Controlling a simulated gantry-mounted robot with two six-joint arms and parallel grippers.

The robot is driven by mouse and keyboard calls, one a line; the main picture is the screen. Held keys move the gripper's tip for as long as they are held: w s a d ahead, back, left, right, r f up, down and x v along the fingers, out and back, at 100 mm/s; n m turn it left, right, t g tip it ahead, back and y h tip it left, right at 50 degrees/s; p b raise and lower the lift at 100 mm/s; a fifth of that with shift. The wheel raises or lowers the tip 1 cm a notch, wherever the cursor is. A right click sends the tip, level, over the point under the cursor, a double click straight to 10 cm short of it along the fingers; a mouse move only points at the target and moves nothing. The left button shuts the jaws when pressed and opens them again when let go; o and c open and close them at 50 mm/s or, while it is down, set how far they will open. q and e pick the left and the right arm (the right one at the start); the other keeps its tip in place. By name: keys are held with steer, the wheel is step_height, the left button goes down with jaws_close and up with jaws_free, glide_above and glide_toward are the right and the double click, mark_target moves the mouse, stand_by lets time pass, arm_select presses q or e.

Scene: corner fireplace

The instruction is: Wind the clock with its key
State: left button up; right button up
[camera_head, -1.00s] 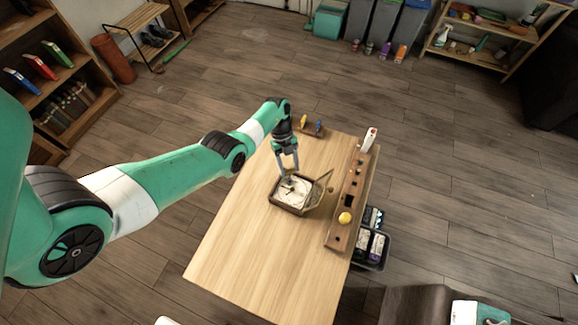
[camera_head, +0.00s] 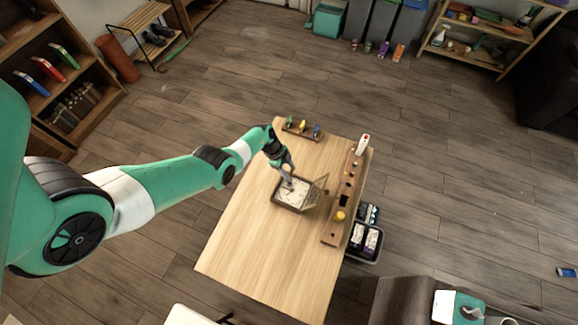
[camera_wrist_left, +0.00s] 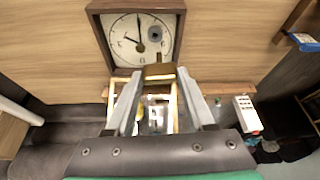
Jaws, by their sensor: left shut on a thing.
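The clock (camera_head: 276,203) lies face up on the wooden table, a square brown case with a white dial. Its glass door (camera_head: 317,190) stands open on the right. In the left wrist view the clock (camera_wrist_left: 96,28) is at the top, with its dial numbers, hands and a dark round spot right of centre. My left gripper (camera_head: 289,178) is over the dial, tilted. In the left wrist view it (camera_wrist_left: 159,76) is shut on a brass-coloured piece (camera_wrist_left: 158,71), which looks like the key. Whether the key touches the dial cannot be told. My right gripper is out of view.
A small rack (camera_head: 293,129) with green, yellow and blue pieces stands at the table's far end. The table's near half (camera_head: 265,260) is clear.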

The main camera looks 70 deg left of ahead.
arm_select(q)
steer(key=n+p, duration=0.1)
steer(key=n, duration=0.1)
steer(key=n+y+p, duration=0.1)
steer(key=n+p, duration=0.1)
steer(key=n+t+y+p, duration=0.1)
steer(key=n, duration=0.1)
steer(key=shift+d+r+n+p, duration=0.1)
steer(key=shift+r+n+p, duration=0.15)
steer(key=shift+n+p, duration=0.1)
steer(key=shift+f+n+y, duration=0.1)
steer(key=shift+n+y, duration=0.3)
steer(key=shift+n, duration=0.25)
steer(key=shift+f+n, duration=0.15)
steer(key=shift+n, duration=0.15)
